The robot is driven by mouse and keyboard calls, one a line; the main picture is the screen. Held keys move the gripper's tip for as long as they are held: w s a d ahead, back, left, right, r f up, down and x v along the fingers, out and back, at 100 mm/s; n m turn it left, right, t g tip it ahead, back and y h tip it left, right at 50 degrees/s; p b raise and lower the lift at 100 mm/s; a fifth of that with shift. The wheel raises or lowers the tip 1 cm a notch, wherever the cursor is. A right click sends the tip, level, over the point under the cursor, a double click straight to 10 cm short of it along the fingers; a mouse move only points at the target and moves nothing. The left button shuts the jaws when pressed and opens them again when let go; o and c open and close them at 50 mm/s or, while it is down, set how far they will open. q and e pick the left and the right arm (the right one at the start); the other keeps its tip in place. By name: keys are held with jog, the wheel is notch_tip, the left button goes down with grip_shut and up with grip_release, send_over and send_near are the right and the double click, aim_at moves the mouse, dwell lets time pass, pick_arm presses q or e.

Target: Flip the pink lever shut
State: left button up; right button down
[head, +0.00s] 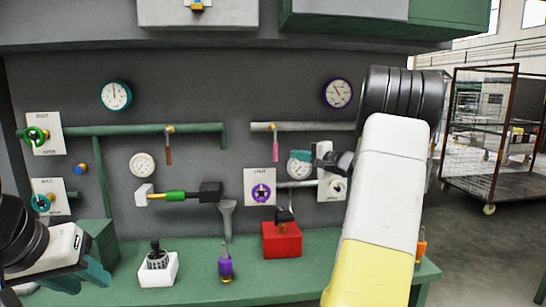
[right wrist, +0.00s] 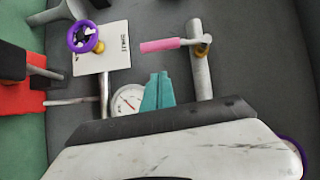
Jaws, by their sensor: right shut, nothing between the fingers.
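The pink lever (head: 275,151) hangs straight down from a brass pivot on the short grey pipe on the back panel, at right angles to that pipe. In the right wrist view the pink lever (right wrist: 160,46) points left from its pivot beside the grey pipe (right wrist: 201,70). My right gripper (head: 299,156) is shut and empty, to the right of the lever and apart from it. Its teal fingertips (right wrist: 158,91) show below the lever in the right wrist view. My left gripper (head: 82,280) is open and empty low at the left, by the bench.
A purple handwheel (head: 261,193) on a white plate is below the lever. A gauge (head: 299,166) sits behind my right fingers. A brown lever (head: 168,154) hangs from the green pipe at left. A red block (head: 282,240) stands on the green bench.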

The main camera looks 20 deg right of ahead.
jog(key=v, duration=0.9)
jog(key=shift+s+f, duration=0.25)
jog(key=shift+s, duration=0.15)
jog(key=shift+d, duration=0.1)
jog(key=s+a+n+g+y, duration=0.1)
jog(key=s+a+n+g, duration=0.15)
jog(key=a, duration=0.55)
jog(key=s+a+f+n+g+y, duration=0.1)
jog(key=s+a+n+g, duration=0.2)
jog(key=a, duration=0.6)
jog(key=s+a+n+g+y, duration=0.1)
jog(key=s+a+g, duration=0.2)
jog(key=s+a, duration=0.35)
jog(key=s+a+f+n+h, duration=0.2)
jog(key=s+n+h, duration=0.1)
jog(key=s, duration=0.4)
jog(key=s+a+f+n+g+h, duration=0.1)
jog(key=s+a+f+n+h, duration=0.2)
jog(key=s, duration=0.4)
jog(key=shift+s+a+f+n+h, duration=0.15)
jog(key=shift+a+f+n+h, duration=0.1)
jog(key=shift+n+h, duration=0.25)
jog(key=shift+g, duration=0.25)
